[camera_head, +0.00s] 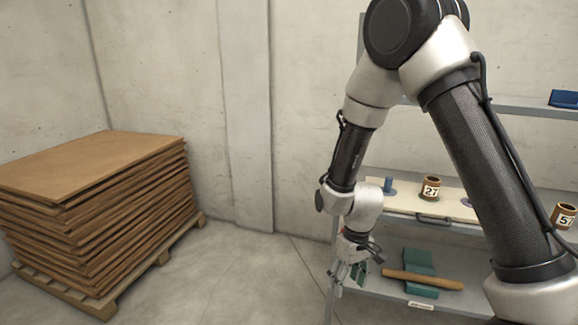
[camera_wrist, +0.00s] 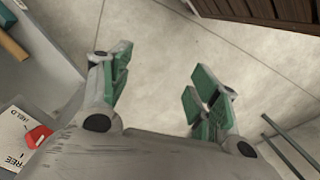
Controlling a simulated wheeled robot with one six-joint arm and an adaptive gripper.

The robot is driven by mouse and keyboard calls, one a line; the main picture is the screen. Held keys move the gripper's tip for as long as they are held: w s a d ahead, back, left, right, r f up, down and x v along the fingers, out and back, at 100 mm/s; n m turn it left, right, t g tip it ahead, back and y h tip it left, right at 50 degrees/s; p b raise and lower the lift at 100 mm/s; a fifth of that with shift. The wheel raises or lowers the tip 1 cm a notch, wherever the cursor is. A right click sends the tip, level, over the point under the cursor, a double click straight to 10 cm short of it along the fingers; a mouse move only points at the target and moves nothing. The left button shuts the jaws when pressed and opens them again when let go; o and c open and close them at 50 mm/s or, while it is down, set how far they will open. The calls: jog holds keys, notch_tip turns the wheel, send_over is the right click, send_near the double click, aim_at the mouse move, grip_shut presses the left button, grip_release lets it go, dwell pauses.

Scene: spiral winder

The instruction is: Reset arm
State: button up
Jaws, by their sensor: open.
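My gripper (camera_head: 350,274) hangs low at the left front corner of the grey shelf rack, its fingers pointing down. In the wrist view my gripper (camera_wrist: 160,90) is open, its two green-padded fingers wide apart. Nothing is between them but bare floor below. My arm reaches down from the upper right in the head view, bent at the elbow, and hides part of the shelves.
A grey shelf rack (camera_head: 455,235) stands at right. Its middle level bears a cream board (camera_head: 405,197) with a brown cup marked 27 (camera_head: 430,189). Lower down, a wooden roller (camera_head: 423,280) lies across a green block (camera_head: 419,260). Brown sheets (camera_head: 100,200) are stacked on a pallet (camera_head: 150,272) at left; floor between is clear.

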jog(key=s+d+r+m+t, duration=0.2)
jog(key=s+d+r, duration=0.3)
jog(key=r, duration=0.6)
jog(key=s+d+r+m+t, duration=0.1)
jog(key=s+d+r, duration=0.4)
jog(key=d+r, duration=0.4)
jog(key=s+d+r+m+t, duration=0.2)
jog(key=s+d+r, duration=0.4)
jog(key=r, duration=0.7)
jog(key=shift+d+r+m+t+h, duration=0.15)
jog(key=shift+d+m+t+h, duration=0.15)
jog(key=shift+d+h, duration=0.15)
jog(key=shift+w, duration=0.1)
